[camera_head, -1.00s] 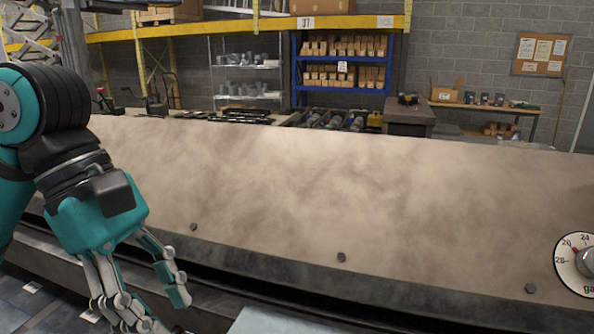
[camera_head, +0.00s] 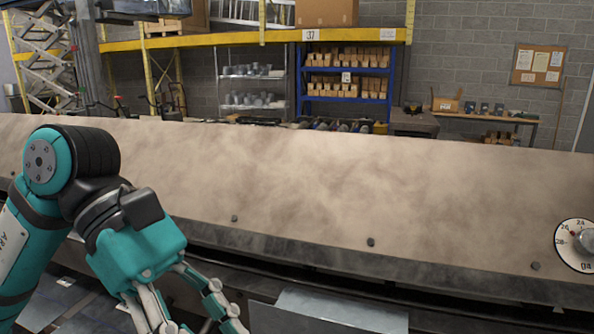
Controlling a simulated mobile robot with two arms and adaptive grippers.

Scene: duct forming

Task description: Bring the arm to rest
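My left arm comes in from the left in teal and black. My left gripper (camera_head: 205,322) hangs at the bottom of the head view, in front of the machine's lower edge. Its two grey and teal fingers are spread apart, with nothing visible between them. The fingertips are partly cut off by the bottom of the frame. My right arm and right gripper do not show.
A long machine with a worn tan panel (camera_head: 300,180) spans the view. A gauge dial (camera_head: 576,245) sits at its right end. A grey metal sheet (camera_head: 330,312) lies at the bottom centre. Behind stand a blue shelf (camera_head: 345,98) with boxes and a workbench (camera_head: 487,116).

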